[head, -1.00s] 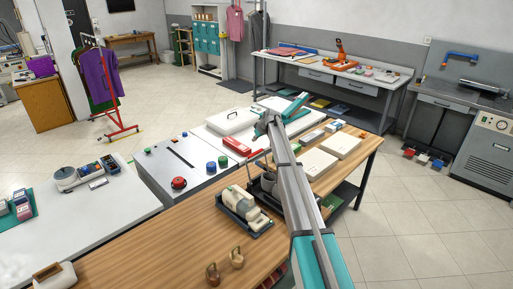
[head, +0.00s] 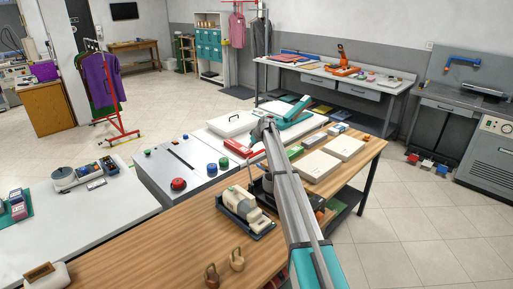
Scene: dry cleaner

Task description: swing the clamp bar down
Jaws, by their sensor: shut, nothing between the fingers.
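A teal bar (head: 297,108) slants upward over a white-topped unit at the far end of the wooden table; I take it to be the clamp bar. Its upper end points to the back right, and its lower end is near the teal base. My gripper (head: 264,130), small and dark grey at the end of my arm, is just left of the bar's lower end. It looks shut and empty. My arm's wrist hides part of it, and I cannot tell whether it touches the bar or the base.
A red tool (head: 240,148) lies left of my gripper. A grey control box (head: 182,165) with a red button stands further left. White boxes (head: 315,166) lie right of my arm.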

